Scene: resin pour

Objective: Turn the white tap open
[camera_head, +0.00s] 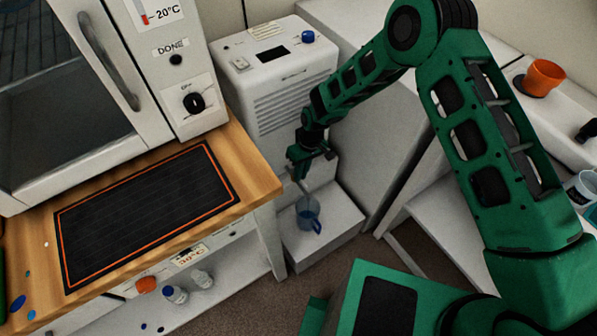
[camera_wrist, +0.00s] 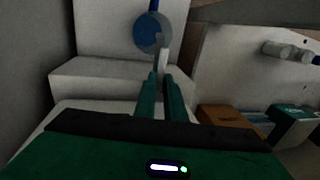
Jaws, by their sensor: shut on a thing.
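The white tap (camera_wrist: 163,58) shows as a small pale lever at my fingertips in the wrist view. My gripper (camera_wrist: 161,76) is shut on it, with its two green fingers close together on either side. In the head view my gripper (camera_head: 299,172) is low at the front of the white machine (camera_head: 275,75), and I cannot make out the tap clearly there. A clear blue jug (camera_head: 308,213) stands on the white step just below my gripper. It also shows just beyond the tap in the wrist view (camera_wrist: 149,33).
The wooden bench (camera_head: 262,180) with a black mat (camera_head: 150,215) lies left of the machine. A grey cabinet side is close to the right of my forearm. An orange cup (camera_head: 544,76) stands at far right.

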